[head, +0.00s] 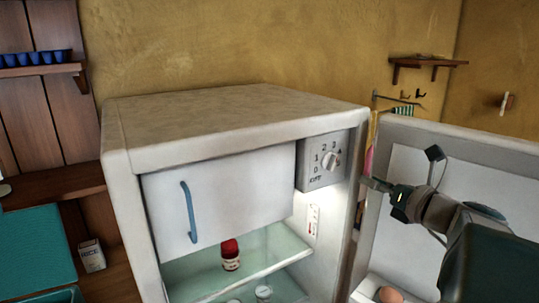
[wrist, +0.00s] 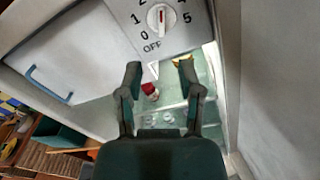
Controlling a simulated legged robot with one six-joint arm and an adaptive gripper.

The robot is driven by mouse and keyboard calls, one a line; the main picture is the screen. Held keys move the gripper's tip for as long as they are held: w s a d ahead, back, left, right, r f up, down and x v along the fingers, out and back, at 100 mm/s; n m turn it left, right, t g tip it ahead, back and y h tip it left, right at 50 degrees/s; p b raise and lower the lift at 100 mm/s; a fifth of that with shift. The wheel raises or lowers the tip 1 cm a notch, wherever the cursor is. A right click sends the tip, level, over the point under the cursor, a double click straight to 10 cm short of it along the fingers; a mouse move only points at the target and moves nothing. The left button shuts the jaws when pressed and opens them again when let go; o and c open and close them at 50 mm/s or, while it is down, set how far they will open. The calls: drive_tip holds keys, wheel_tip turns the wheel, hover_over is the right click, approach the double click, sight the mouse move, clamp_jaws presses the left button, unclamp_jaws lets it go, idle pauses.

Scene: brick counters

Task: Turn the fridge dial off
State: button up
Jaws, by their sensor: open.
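The fridge dial (head: 329,161) is a round white knob on a grey panel at the top right inside the open fridge (head: 240,108). In the wrist view the dial (wrist: 161,18) is at the top edge, with a red mark that seems to point up, away from OFF. OFF is printed at its lower left, with numbers around it; the top of the panel is cut off. My gripper (wrist: 160,66) is open and empty, its fingertips below the dial in the wrist view and apart from it. In the head view my gripper (head: 368,183) is right of the panel.
The fridge door (head: 455,160) stands open at the right, behind my arm. A white freezer flap (head: 225,200) with a blue handle is left of the dial. A red-capped jar (head: 230,255) stands on the glass shelf below. A wooden wall shelf (head: 425,62) is behind.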

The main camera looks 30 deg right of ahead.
sight(336, 160)
drive_tip(key=shift+m+h, duration=0.3)
drive_tip(key=w, duration=1)
drive_tip(key=shift+w+a+r, duration=0.1)
drive_tip(key=shift+w+r, duration=0.2)
drive_tip(key=shift+a, duration=0.15)
drive_tip(key=shift+c, duration=1.3)
clamp_jaws()
